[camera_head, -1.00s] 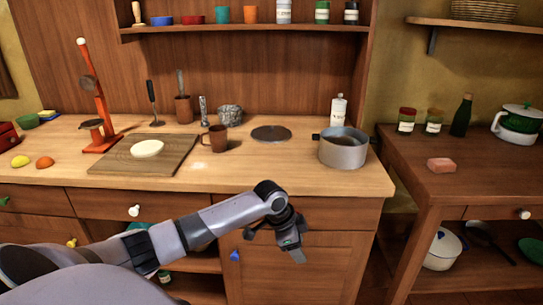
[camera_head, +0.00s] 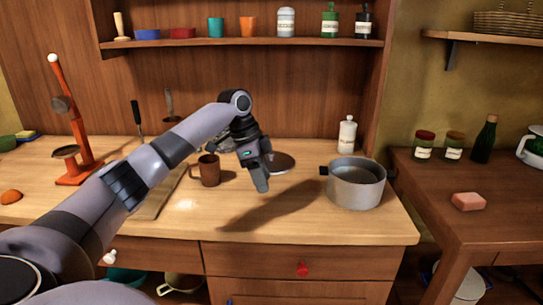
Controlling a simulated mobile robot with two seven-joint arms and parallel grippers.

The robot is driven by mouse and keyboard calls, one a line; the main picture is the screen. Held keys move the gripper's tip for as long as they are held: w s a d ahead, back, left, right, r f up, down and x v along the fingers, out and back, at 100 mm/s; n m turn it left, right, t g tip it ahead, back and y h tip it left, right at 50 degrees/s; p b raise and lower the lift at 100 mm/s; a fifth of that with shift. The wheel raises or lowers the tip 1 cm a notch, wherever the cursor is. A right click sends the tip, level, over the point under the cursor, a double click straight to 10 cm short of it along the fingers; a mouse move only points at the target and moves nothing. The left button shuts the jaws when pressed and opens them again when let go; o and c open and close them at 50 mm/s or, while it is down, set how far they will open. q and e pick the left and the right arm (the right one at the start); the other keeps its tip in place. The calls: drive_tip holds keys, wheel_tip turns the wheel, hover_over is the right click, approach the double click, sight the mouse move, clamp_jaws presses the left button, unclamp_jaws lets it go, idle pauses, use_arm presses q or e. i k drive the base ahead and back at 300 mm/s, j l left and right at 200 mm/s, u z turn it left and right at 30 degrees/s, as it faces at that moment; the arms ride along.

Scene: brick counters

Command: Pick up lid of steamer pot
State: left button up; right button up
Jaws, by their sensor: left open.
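A white and green pot (camera_head: 532,147) stands on the right counter and is cut off by the right edge of the head view, so its lid barely shows. A grey open pot (camera_head: 356,187) with a dark handle stands on the left counter, with no lid on it. My left gripper (camera_head: 258,180) is open and empty, pointing down above the left counter, between the brown mug (camera_head: 209,171) and the grey pot. My right gripper is out of view.
A white bottle (camera_head: 347,136) stands behind the grey pot. Two jars (camera_head: 424,146), a dark green bottle (camera_head: 485,140) and a pink block (camera_head: 468,201) are on the right counter. The left counter's front edge is clear.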

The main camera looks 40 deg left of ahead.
sight(278, 163)
drive_tip(key=i+j, duration=0.35)
drive_tip(key=j, duration=0.15)
drive_tip(key=i+j, duration=0.4)
drive_tip(key=j, duration=0.1)
